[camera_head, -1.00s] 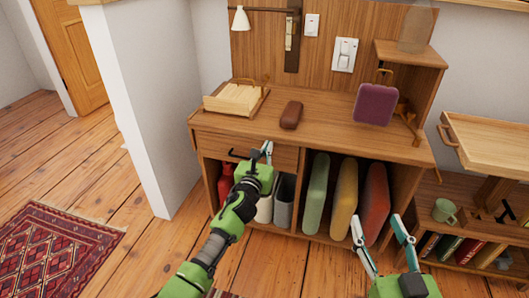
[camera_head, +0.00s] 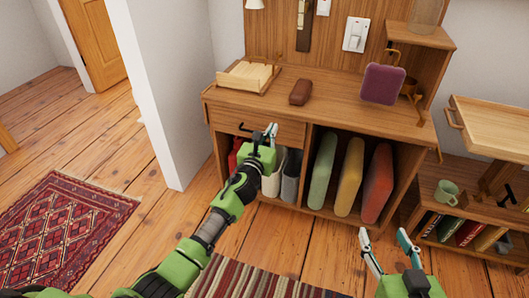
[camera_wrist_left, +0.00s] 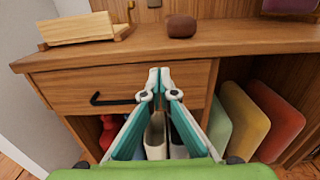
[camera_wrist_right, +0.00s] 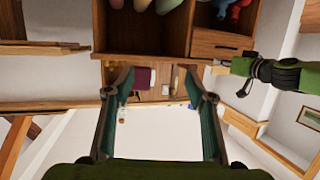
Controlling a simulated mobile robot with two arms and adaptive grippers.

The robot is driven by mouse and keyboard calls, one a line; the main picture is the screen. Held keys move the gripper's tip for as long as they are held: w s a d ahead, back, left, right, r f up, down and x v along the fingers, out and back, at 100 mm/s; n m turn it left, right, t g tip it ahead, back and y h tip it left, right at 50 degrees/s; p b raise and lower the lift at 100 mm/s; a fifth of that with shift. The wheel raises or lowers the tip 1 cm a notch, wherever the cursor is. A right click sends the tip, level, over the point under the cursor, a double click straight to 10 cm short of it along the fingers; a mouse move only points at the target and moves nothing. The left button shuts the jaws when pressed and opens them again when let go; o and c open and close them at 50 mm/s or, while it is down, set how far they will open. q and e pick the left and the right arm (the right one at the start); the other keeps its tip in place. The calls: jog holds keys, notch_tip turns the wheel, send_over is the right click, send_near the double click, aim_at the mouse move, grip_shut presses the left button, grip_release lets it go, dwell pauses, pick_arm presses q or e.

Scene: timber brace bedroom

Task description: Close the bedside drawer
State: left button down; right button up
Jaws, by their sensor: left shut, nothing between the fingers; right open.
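The bedside drawer (camera_head: 285,130) sits under the top at the left of the wooden cabinet (camera_head: 340,108). Its front looks about level with the cabinet face, and I cannot tell whether a small gap remains. Its dark handle (camera_wrist_left: 112,99) shows left of my left gripper (camera_wrist_left: 160,72). That gripper is shut and empty, its fingertips at or very near the drawer front; contact is unclear. In the head view my left gripper (camera_head: 270,130) covers part of the front. My right gripper (camera_head: 384,238) is open and empty, low in front of the cabinet's right side.
On the cabinet top are a wooden tray (camera_head: 226,79), a brown case (camera_head: 300,92) and a purple object (camera_head: 382,84). Green, yellow and red cushions (camera_head: 376,183) fill the right compartment. A side shelf holds a green mug (camera_head: 447,192). Rugs (camera_head: 65,228) lie on the floor.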

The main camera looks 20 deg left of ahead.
pick_arm(q)
jog(key=s+p, duration=0.2)
jog(key=s, duration=0.7)
jog(key=shift+a+f, duration=0.3)
jog(key=shift+a, duration=0.05)
pick_arm(e)
jog(key=s+d+f+g+h, duration=0.1)
jog(key=s+d+f+g, duration=0.2)
jog(key=s+f+g, duration=0.3)
notch_tip(320, 180, down, 4)
jog(key=shift+s+r+h, duration=0.1)
jog(key=shift+s+h, duration=0.3)
jog(key=shift+s, duration=0.45)
